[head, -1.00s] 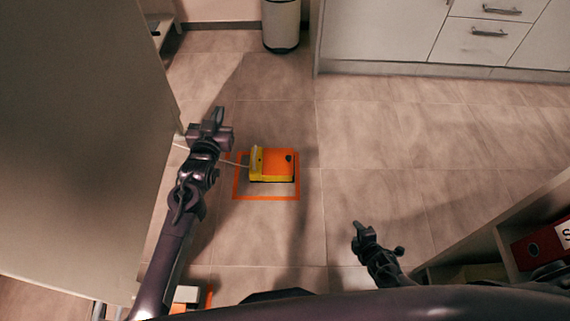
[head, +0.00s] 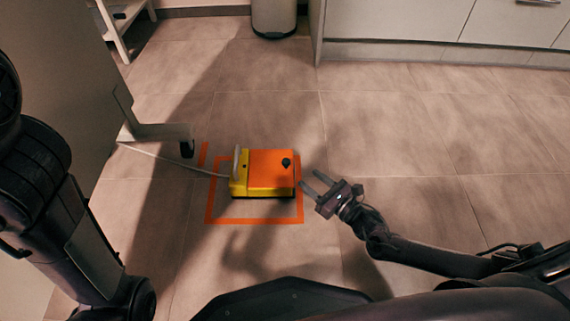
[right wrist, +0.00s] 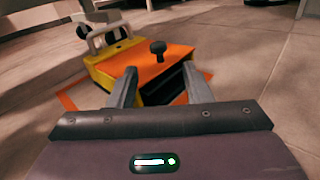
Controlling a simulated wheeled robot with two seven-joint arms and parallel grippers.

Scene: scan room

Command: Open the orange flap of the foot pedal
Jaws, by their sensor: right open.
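The foot pedal (head: 238,187) is a yellow box with an orange flap (head: 268,170) on top. It lies on the floor inside an orange tape outline. The flap looks closed over the top and carries a black knob (head: 286,162) near its right edge. My right gripper (head: 311,180) is open and empty, just right of the pedal, fingers pointing at it. In the right wrist view the knob (right wrist: 157,50) and flap (right wrist: 146,67) show ahead, beyond and between the open fingers (right wrist: 160,88). A dark opening shows under the flap's near edge. My left gripper is not in view.
A cable (head: 170,160) runs left from the pedal. A large grey panel with a foot (head: 155,132) stands at the left. A bin (head: 273,15) and white cabinets (head: 400,22) stand at the back. The floor right of the pedal is clear.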

